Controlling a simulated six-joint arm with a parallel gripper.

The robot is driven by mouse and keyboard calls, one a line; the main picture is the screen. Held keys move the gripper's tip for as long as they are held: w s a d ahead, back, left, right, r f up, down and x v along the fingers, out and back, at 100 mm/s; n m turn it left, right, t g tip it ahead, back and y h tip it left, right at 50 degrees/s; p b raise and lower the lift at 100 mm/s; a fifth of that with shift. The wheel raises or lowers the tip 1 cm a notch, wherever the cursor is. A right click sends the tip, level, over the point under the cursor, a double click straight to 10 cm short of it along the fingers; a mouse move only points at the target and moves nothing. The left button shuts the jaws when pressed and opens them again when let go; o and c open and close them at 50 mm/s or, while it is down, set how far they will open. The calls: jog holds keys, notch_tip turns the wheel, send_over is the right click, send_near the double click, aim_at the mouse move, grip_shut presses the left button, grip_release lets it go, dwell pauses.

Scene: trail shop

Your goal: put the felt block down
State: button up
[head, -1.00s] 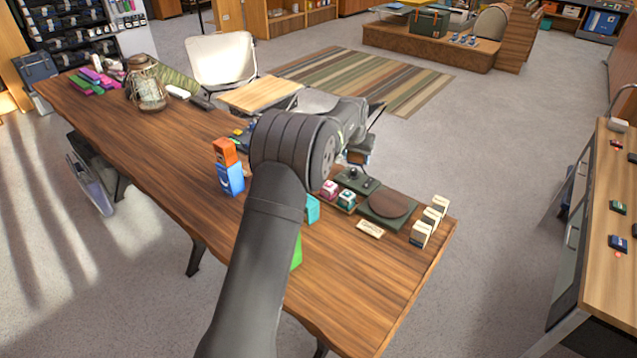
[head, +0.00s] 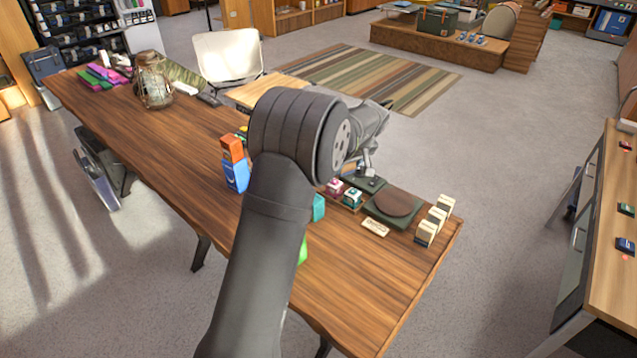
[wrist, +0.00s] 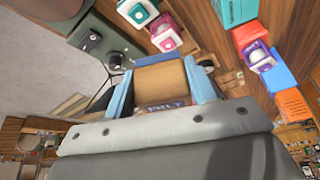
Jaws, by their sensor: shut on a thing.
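My gripper (wrist: 163,88) is shut on the felt block (wrist: 160,78), a brown block with a dark label reading "FELT", held between two light-blue fingers in the wrist view.
Pink and teal cubes (head: 352,197), a round brown disc on a green base (head: 394,205) and several cream blocks (head: 436,220) stand close by. Orange (head: 232,148) and blue (head: 236,176) boxes stand left. The table's front right (head: 370,290) is clear.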

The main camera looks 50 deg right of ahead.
jog(key=w+f, duration=0.2)
jog(key=w, duration=0.1)
jog(key=w+f, duration=0.2)
jog(key=w, duration=0.2)
jog(key=w+f, duration=0.2)
jog(key=w, duration=0.1)
jog(key=shift+w+d+f, duration=0.1)
jog(key=shift+w+f, duration=0.1)
jog(key=shift+w, duration=0.05)
jog(key=shift+f, duration=2)
jog(key=shift+f, duration=0.1)
jog(key=o, duration=1)
jog(key=shift+c, duration=0.2)
jog(key=v, duration=1.2)
jog(key=shift+w, duration=0.1)
